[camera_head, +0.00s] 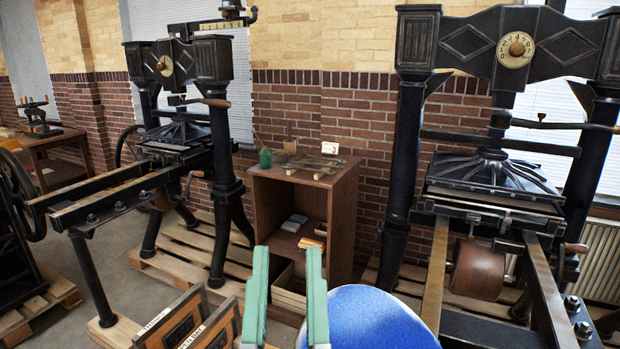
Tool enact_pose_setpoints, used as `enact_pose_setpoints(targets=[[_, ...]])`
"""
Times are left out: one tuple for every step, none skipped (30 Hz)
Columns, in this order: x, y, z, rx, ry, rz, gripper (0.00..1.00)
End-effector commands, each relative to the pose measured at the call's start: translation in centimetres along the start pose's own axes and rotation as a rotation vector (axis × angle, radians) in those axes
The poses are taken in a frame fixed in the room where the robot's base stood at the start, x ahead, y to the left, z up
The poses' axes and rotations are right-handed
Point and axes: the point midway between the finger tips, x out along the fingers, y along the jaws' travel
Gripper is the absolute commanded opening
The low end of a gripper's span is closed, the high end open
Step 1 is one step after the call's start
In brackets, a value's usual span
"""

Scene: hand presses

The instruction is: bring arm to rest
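My gripper (287,254) shows at the bottom middle, with two green fingers pointing up in the picture. The fingers are clearly apart and nothing shows between them except the background. The rest of my arm is out of the frame. No object is held, and I cannot tell whether the fingers touch anything.
A black hand press (490,178) stands at the right, another (180,150) at the left. A wooden cabinet (336,210) stands between them against the brick wall. Framed boards (190,322) lean at the bottom left. A rounded blue thing (372,320) is beside my gripper.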

Motion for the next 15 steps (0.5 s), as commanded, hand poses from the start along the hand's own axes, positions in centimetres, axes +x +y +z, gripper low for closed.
enact_pose_setpoints(targets=[[-1.5, 2.4, -3.2, -0.057, 0.038, 0.052, 0.27], [-2.4, 3.7, -4.9, -0.094, 0.053, 0.085, 0.27], [0.3, 3.2, -8.1, -0.090, 0.040, 0.076, 0.27], [1.3, 3.0, -9.4, -0.087, 0.037, 0.073, 0.27], [2.1, 2.9, -10.6, -0.085, 0.036, 0.072, 0.27], [3.2, 2.8, -12.1, -0.083, 0.036, 0.070, 0.27], [4.0, 2.7, -13.3, -0.082, 0.036, 0.070, 0.27], [4.8, 2.6, -14.6, -0.081, 0.036, 0.069, 0.27], [5.9, 2.5, -16.3, -0.080, 0.035, 0.068, 0.27], [6.8, 2.4, -17.6, -0.079, 0.035, 0.067, 0.27], [7.6, 2.4, -18.9, -0.078, 0.035, 0.066, 0.27], [8.8, 2.2, -20.7, -0.076, 0.035, 0.065, 0.27], [9.6, 2.1, -22.0, -0.075, 0.034, 0.064, 0.27], [10.5, 2.1, -23.3, -0.074, 0.034, 0.063, 0.27], [11.7, 2.0, -25.1, -0.073, 0.034, 0.062, 0.27]])
